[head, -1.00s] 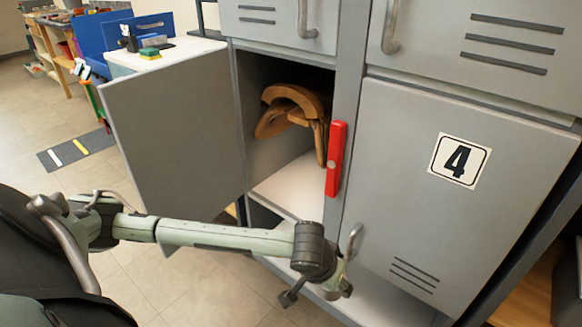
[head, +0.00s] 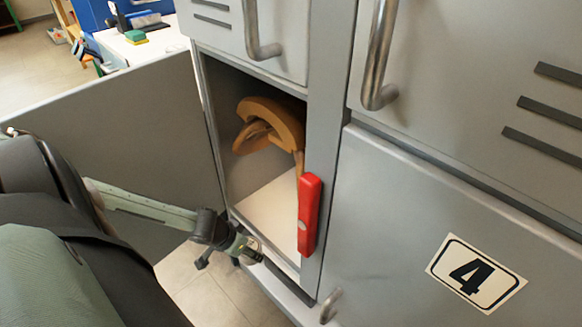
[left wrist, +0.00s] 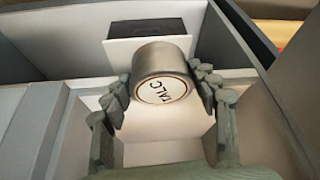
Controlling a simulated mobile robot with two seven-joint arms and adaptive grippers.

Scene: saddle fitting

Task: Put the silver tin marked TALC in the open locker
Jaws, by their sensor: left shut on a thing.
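The silver tin (left wrist: 162,78) with TALC on its round white face shows in the left wrist view. My left gripper (left wrist: 164,88) has a finger on each side of it and is shut on it. Pale surfaces lie below the tin and a dark block stands behind it. In the head view my left arm ends by the lower left edge of the open locker (head: 268,205). My right gripper is not in view.
A brown curved wooden piece (head: 275,122) is in the upper part of the open locker. A red bar (head: 309,215) is upright on the locker's right post. Closed locker 4 (head: 430,235) is at the right. The locker's white floor (head: 270,205) looks clear where visible.

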